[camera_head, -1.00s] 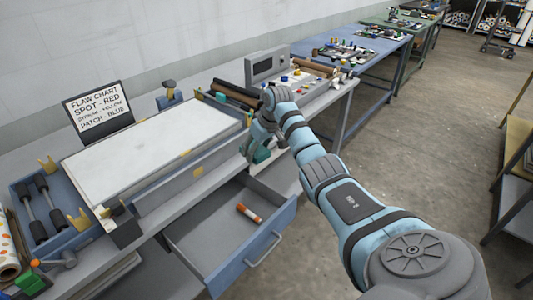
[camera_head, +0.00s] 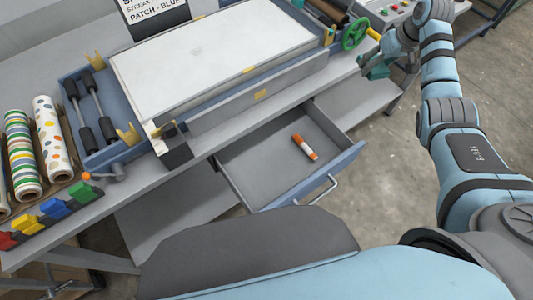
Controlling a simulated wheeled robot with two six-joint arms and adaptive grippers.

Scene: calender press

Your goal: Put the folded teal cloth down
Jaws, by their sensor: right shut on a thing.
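The folded teal cloth (camera_head: 374,69) is a small teal piece at the upper right. It is partly hidden by my right gripper (camera_head: 382,62), which is shut on it. The gripper holds it close to the front edge of the bench, beside the green handwheel. I cannot tell whether the cloth touches anything below. My left gripper is not in view.
An open drawer (camera_head: 246,161) holds an orange-and-white marker (camera_head: 305,147). The white press bed (camera_head: 210,55) is bare. A green handwheel (camera_head: 356,33) stands near my gripper. Patterned rolls (camera_head: 50,135) and coloured clips (camera_head: 53,209) lie at the left.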

